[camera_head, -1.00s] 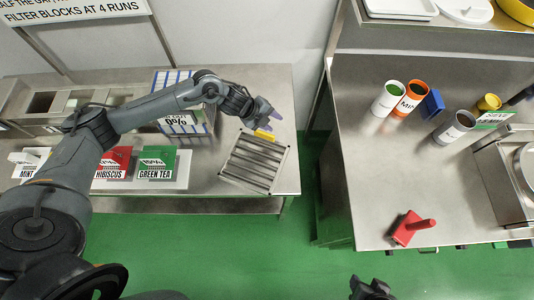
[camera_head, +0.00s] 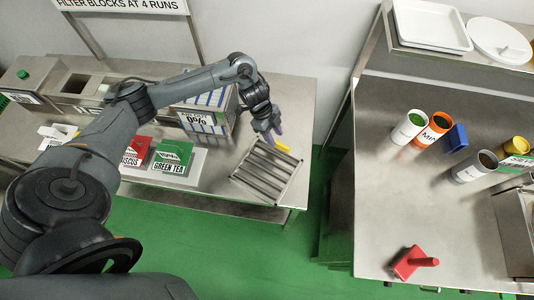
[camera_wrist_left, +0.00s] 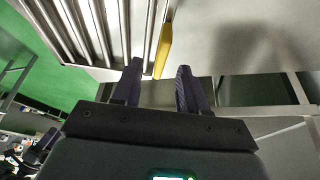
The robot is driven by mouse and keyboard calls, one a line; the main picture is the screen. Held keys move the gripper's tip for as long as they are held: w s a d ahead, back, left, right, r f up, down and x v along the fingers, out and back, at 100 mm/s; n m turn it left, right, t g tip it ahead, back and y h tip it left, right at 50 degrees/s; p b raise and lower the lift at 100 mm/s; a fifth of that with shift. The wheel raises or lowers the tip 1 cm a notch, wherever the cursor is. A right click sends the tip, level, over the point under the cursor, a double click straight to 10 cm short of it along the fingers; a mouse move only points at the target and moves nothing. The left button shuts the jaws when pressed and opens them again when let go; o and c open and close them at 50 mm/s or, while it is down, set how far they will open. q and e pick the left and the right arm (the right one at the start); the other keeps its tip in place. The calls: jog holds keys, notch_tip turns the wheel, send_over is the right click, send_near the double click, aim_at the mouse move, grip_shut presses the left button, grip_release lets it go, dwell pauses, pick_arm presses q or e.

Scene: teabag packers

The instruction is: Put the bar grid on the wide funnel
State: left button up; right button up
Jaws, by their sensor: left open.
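The bar grid (camera_head: 262,182), a square metal frame of parallel bars, lies near the right end of the left steel table. A yellow tab (camera_head: 282,146) sits at its far edge. My left gripper (camera_head: 273,137) is open and close to this tab, pointing down. In the left wrist view, the grid (camera_wrist_left: 88,28) is at the top left. The yellow tab (camera_wrist_left: 163,48) appears between the two open fingertips (camera_wrist_left: 158,72). I cannot tell whether the fingers have reached its depth. My right gripper is out of view. I cannot make out a wide funnel.
A striped carton (camera_head: 208,118) stands left of the grid, close to my left arm. Tea boxes (camera_head: 172,157) sit on a white tray. The right table (camera_head: 400,195) holds several cups, a blue block (camera_head: 455,138) and a red tool (camera_head: 410,263). A green-floored gap separates the tables.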

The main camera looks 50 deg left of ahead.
aim_at(280, 144)
pick_arm(q)
jog(key=shift+w+d+x, duration=0.1)
jog(key=shift+x, duration=1.25)
jog(key=shift+w+d+x, duration=0.1)
jog(key=shift+d+x, duration=0.05)
jog(key=shift+x, duration=1.25)
jog(key=shift+a+r, duration=0.1)
jog(key=shift+r, duration=0.05)
jog(key=shift+c, duration=0.4)
grip_shut()
